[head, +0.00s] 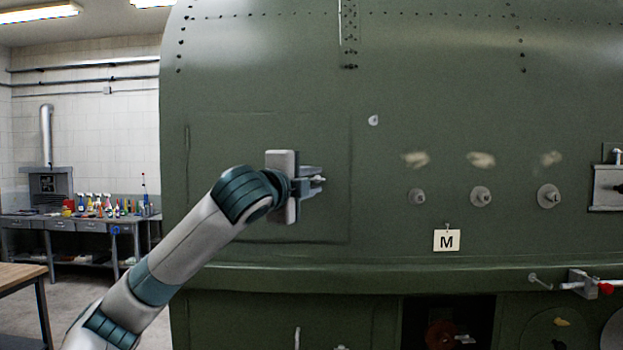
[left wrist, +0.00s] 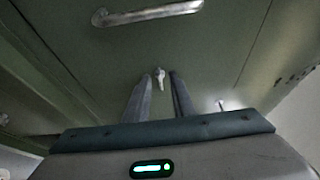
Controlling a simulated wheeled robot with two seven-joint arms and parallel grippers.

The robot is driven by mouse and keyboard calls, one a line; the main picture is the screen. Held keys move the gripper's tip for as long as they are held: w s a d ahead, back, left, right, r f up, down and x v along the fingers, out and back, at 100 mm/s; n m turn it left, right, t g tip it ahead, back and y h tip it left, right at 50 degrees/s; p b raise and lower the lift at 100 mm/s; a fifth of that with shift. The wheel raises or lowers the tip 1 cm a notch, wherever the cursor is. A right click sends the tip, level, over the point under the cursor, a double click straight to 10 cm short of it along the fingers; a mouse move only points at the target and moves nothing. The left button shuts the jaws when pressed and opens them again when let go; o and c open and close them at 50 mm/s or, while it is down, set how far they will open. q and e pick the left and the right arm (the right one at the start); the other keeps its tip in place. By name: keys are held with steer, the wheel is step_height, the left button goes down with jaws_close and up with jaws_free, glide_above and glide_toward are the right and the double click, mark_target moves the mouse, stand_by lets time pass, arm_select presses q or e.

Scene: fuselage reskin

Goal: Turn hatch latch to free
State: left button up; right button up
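The hatch (head: 225,150) is a green panel with thin seams on the left part of the green fuselage. My left gripper (head: 320,180) is in front of its right half. In the left wrist view the left gripper (left wrist: 160,82) has its two fingers apart. The small pale latch (left wrist: 160,75) shows at the gap between the fingertips; I cannot tell whether either finger touches it. In the head view the latch is largely hidden at the fingertips. My right gripper is in neither view.
A silver bar handle (left wrist: 150,12) is beyond the fingertips in the left wrist view. Round knobs (head: 481,197) and a card marked M (head: 447,240) are to the right. A ledge (head: 400,278) runs below the hatch. A bench with bottles (head: 85,222) stands far left.

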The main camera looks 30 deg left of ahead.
arm_select(q)
steer(key=shift+c, duration=0.3)
jaws_close()
